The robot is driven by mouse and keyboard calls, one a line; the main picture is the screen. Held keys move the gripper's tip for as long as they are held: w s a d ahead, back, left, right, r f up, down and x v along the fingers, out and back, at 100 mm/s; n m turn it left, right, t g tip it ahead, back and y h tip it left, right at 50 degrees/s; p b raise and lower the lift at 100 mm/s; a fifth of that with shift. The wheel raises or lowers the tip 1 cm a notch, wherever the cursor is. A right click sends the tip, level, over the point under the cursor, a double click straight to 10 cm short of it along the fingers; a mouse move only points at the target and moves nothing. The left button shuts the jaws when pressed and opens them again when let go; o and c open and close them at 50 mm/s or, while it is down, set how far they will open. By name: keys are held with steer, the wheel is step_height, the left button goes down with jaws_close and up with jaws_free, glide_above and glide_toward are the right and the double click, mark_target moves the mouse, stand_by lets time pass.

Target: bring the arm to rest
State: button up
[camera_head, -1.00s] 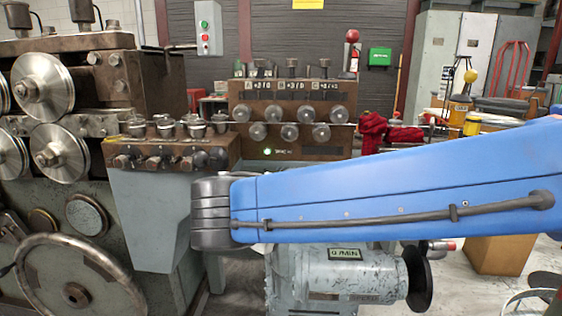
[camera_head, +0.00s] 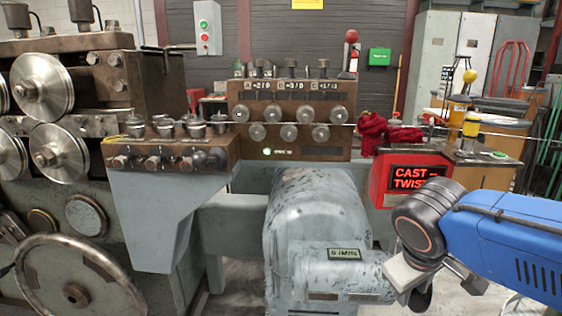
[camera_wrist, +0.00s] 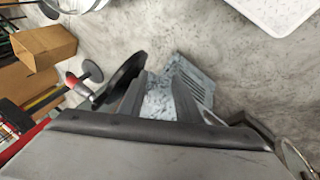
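My blue arm (camera_head: 510,240) reaches in from the right edge in the camera_head view, with its dark round joint (camera_head: 425,225) low in front of the red-framed display. A pale grey link of mine hangs below that joint, and the fingers cannot be made out in this view. In the camera_wrist view my gripper (camera_wrist: 160,80) points down over the machine and floor. Its two dark fingers stand apart, with only blue-grey machine surface showing beyond and nothing seen held between them.
A black handwheel (camera_wrist: 122,80) lies close beside the left finger in the camera_wrist view. The grey motor housing (camera_head: 320,225) is left of my arm. The red display (camera_head: 408,180) reads CAST and TWIST. A cardboard box (camera_wrist: 42,45) and a white tray (camera_wrist: 275,10) are on the floor.

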steer(key=s+d+f+m+t+y, duration=0.1)
steer(key=s+d+f+m+y, duration=0.1)
steer(key=s+f+m, duration=0.1)
steer(key=shift+s+f+m+y, duration=0.4)
steer(key=shift+s+m, duration=0.2)
steer(key=shift+s, duration=0.8)
